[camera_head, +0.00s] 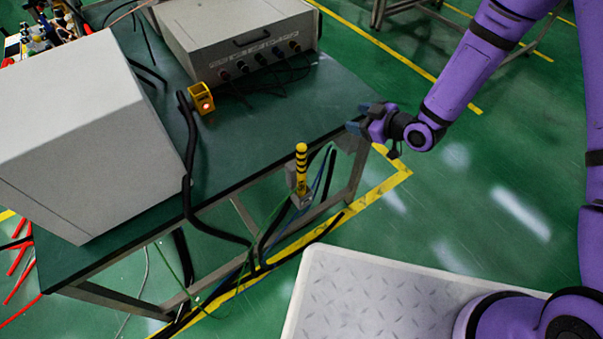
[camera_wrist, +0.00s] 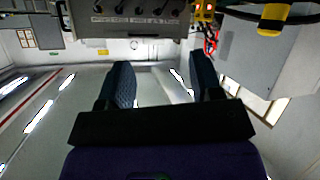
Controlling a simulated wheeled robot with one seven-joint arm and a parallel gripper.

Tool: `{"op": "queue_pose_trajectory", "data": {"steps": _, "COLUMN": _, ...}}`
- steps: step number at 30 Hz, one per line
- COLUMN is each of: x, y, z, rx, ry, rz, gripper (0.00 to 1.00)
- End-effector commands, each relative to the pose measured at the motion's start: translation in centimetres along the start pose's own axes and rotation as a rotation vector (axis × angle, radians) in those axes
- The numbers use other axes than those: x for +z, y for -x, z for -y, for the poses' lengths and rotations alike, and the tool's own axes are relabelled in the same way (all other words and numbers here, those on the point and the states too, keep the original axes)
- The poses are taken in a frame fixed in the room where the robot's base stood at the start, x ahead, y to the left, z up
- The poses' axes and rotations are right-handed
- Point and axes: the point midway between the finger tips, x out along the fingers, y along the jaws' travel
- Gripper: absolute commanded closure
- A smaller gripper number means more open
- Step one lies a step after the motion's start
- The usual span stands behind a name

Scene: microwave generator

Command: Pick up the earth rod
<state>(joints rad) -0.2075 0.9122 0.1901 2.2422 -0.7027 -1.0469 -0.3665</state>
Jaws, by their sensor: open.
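The earth rod (camera_head: 301,168) is yellow with black bands at its top and stands upright in a grey holder at the table's near edge. A yellow piece with a black band (camera_wrist: 274,17), which looks like the rod, is cut off at the upper right of the wrist view. My gripper (camera_head: 360,118) is at the table's right corner, to the right of the rod and apart from it. In the wrist view its two fingers (camera_wrist: 162,82) are spread with nothing between them.
The green table (camera_head: 290,110) bears a large grey box (camera_head: 90,130), a grey unit with knobs and cables (camera_head: 235,35) and a yellow lamp box with a red light (camera_head: 201,99). A black cable (camera_head: 188,160) hangs over the near edge.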

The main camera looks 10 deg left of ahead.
Motion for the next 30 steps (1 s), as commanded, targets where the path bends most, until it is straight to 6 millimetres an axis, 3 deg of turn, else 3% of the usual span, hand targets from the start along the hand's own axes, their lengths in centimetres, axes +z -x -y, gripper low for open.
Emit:
{"op": "queue_pose_trajectory", "data": {"steps": 6, "x": 3.8, "y": -3.0, "z": 6.9, "rx": -0.082, "ry": -0.06, "rz": -0.182, "gripper": 0.41}}
{"op": "queue_pose_trajectory", "data": {"steps": 15, "x": 7.1, "y": -3.7, "z": 14.1, "rx": -0.118, "ry": -0.163, "rz": -0.387, "gripper": 0.41}}
{"op": "queue_pose_trajectory", "data": {"steps": 23, "x": 7.8, "y": -3.9, "z": 16.0, "rx": -0.117, "ry": -0.198, "rz": -0.444, "gripper": 0.41}}
{"op": "queue_pose_trajectory", "data": {"steps": 30, "x": 6.5, "y": -6.5, "z": 16.2, "rx": -0.116, "ry": -0.195, "rz": -0.447, "gripper": 0.41}}
